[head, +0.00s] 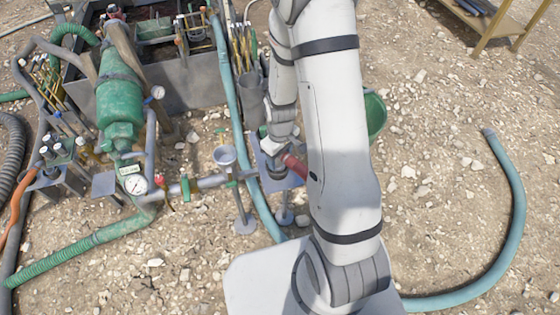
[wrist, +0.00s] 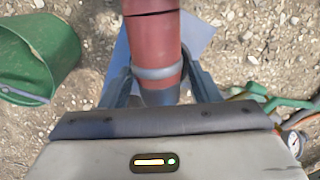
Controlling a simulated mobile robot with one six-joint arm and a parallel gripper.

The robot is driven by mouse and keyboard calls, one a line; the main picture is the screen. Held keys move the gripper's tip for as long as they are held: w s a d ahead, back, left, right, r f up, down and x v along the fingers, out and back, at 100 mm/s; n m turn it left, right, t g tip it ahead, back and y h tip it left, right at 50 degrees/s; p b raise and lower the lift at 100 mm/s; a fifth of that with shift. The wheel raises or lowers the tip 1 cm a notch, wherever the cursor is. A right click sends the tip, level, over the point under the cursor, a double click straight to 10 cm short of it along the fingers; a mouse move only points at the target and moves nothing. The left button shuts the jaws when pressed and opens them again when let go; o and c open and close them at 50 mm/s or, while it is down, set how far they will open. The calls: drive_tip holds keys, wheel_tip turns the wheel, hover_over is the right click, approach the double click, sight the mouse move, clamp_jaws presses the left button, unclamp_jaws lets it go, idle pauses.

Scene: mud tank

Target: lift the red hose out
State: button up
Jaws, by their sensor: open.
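The red hose (wrist: 153,40) shows in the wrist view as a thick red tube with a grey band and a dark lower end. My gripper (wrist: 160,74) has one finger on each side of that lower end, apart from each other. I cannot tell whether either finger touches it. In the head view a short piece of the red hose (head: 294,165) shows just left of my arm, above a small blue-grey stand. The rest of the hose is hidden behind my arm, and the gripper is hard to make out there.
A green bucket (wrist: 38,55) stands left in the wrist view; it also shows in the head view (head: 375,115) behind my arm. A green pump (head: 120,105), pipes and a gauge (head: 136,184) fill the left. A blue hose (head: 518,205) curves over open gravel at right.

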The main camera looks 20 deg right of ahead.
clamp_jaws()
idle(0.5)
drive_tip(key=shift+r, duration=0.1)
wheel_tip(320, 180, up, 10)
drive_tip(key=shift+p, duration=0.5)
